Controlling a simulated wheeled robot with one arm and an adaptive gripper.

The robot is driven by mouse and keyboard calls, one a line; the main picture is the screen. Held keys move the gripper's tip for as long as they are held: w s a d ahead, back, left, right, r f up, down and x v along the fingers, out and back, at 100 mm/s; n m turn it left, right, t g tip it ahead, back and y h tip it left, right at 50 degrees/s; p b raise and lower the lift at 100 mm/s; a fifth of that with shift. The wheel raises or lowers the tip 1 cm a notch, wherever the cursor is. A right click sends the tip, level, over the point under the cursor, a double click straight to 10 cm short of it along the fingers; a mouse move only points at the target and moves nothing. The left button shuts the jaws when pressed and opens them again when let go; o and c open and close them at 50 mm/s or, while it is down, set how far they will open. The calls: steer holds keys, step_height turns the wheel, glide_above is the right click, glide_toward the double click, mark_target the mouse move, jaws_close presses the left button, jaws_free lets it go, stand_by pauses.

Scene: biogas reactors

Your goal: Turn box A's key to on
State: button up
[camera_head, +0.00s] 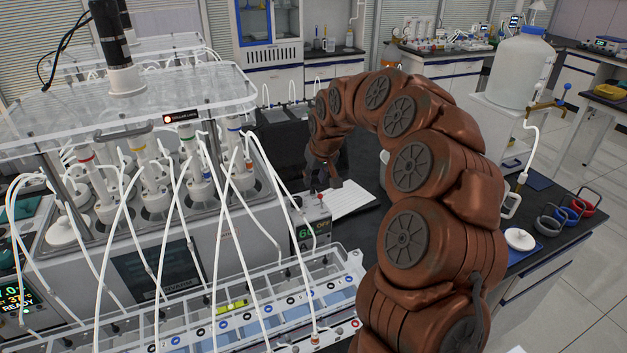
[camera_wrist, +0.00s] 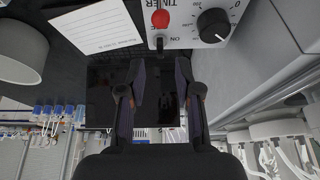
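In the head view a small box with green digits (camera_head: 308,234) stands just below my gripper (camera_head: 322,180). My gripper's two fingers (camera_wrist: 159,72) are apart and empty, short of the box face.
A white printed sheet (camera_head: 350,199) lies on the black bench beside the box. The large reactor unit (camera_head: 190,240) with many white tubes stands left of it. A tray rack (camera_head: 250,305) is in front. Coloured rings (camera_head: 570,213) lie at the right.

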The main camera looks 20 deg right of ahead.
mark_target(313, 186)
steer(key=shift+p+x, duration=0.5)
steer(key=shift+x, duration=1.2)
jaws_close()
steer(key=shift+f, duration=0.1)
